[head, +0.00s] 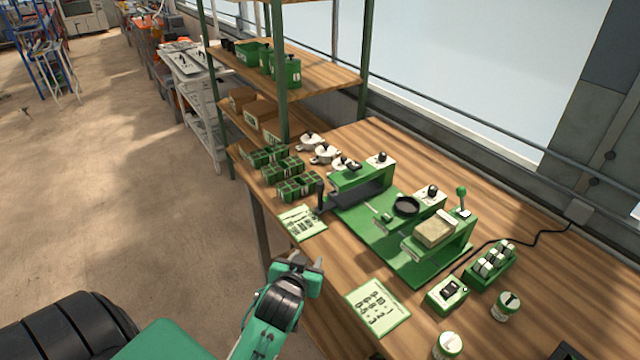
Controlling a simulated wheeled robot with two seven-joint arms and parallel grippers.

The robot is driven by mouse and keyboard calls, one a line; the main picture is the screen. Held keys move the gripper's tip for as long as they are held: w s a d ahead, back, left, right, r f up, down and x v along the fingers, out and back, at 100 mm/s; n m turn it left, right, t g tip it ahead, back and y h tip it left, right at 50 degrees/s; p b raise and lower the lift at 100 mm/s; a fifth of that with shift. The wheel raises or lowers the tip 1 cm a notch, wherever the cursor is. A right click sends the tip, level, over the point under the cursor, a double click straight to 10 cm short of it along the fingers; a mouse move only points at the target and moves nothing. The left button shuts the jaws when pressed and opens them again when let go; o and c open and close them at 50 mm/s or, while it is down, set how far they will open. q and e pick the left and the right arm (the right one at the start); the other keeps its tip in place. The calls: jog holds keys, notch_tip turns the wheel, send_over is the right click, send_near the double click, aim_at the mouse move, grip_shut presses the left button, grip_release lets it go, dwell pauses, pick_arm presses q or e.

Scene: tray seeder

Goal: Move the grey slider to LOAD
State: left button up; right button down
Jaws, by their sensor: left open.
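The green tray seeder (368,228) stands on the wooden table. A dark grey sliding plate (366,196) lies under its left bridge, with a black upright handle (320,195) at its near left end; this looks like the grey slider. Any LOAD marking is too small to read. My left gripper (300,264) is open and empty at the table's front edge, apart from the slider and nearer to me. My right gripper is out of view.
Green seed trays (283,170) and white pots (326,153) stand left of the seeder. Printed cards (303,222) and (378,306) lie near the front edge. A green switch box (447,293) and a vial rack (490,264) stand right. A shelf (283,90) rises behind left.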

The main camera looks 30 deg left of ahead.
aim_at(320, 186)
pick_arm(q)
jog(key=w+a+r+t+y+p, duration=0.1)
jog(key=w+a+r, duration=0.1)
jog(key=w, duration=0.4)
jog(key=w+a+r+n+t, duration=0.1)
jog(key=w+a+r, duration=0.1)
jog(key=w, duration=0.4)
jog(key=w+a+r+t+y+p, duration=0.1)
jog(key=w+a+r+t, duration=0.1)
jog(key=w+a, duration=0.2)
jog(key=shift+w+a+r+y+p, duration=0.15)
jog(key=shift+w+a, duration=0.05)
jog(key=shift+w, duration=0.6)
jog(key=shift+w+a+r+y+p, duration=0.1)
jog(key=shift+w+a+y+p, duration=0.05)
jog(key=shift+w, duration=0.6)
jog(key=shift+w+a, duration=0.2)
jog(key=shift+w, duration=0.2)
grip_shut()
